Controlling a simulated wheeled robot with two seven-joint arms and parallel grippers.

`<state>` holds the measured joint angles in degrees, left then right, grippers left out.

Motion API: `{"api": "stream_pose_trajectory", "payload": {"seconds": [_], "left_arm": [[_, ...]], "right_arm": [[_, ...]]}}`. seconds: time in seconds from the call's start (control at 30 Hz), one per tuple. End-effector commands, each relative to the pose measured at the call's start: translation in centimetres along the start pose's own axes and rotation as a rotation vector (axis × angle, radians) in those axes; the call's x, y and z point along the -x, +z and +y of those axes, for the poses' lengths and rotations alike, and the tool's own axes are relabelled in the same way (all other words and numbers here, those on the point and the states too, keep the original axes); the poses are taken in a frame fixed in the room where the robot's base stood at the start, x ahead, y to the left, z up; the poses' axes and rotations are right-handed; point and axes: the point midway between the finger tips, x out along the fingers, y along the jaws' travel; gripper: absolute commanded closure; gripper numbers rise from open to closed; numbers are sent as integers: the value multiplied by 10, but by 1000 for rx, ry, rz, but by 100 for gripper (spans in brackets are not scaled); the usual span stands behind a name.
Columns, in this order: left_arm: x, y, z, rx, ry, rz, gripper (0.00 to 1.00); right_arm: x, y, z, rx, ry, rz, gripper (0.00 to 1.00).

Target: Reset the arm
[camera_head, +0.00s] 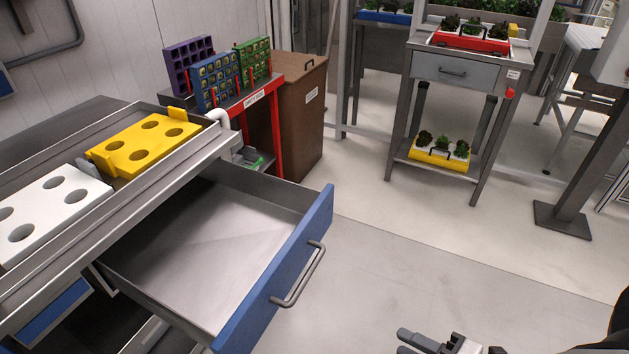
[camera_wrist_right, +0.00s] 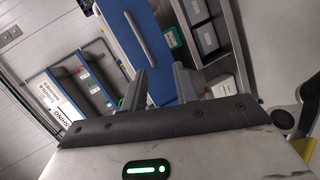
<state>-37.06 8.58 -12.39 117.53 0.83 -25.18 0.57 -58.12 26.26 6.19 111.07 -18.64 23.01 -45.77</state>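My right gripper (camera_head: 440,343) shows at the bottom edge of the head view, to the right of the open drawer and apart from it. In the right wrist view its two fingers (camera_wrist_right: 159,72) stand apart with nothing between them. The open drawer (camera_head: 215,260) has a blue front (camera_head: 262,292) and a grey handle (camera_head: 300,275), and its visible inside is empty. A blue front with a handle (camera_wrist_right: 138,36) also shows beyond the fingers in the right wrist view. My left gripper is out of view.
The bench at left bears a yellow tray (camera_head: 160,150) and a white tray (camera_head: 88,188), both with holes. A red stand (camera_head: 275,95) holds coloured racks. A metal cart (camera_head: 455,72) bears lettuce trays at the back. The floor (camera_head: 400,260) right of the drawer is clear.

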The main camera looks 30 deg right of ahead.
Motion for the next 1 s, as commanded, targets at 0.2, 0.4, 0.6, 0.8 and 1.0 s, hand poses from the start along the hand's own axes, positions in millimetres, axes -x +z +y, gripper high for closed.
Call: {"api": "stream_pose_trajectory", "payload": {"seconds": [0.2,0.4,0.6,0.8,1.0], "left_arm": [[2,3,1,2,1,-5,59],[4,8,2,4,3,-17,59],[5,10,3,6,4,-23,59],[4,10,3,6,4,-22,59],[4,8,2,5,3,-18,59]], "right_arm": [[-32,13,10,-250,-57,-211,70],[-55,12,19,-666,-157,-478,70],[-55,-12,22,-1017,-281,-671,70],[-48,-36,26,-1208,-376,-776,70],[-38,-57,31,-1333,-457,-851,70]]}}
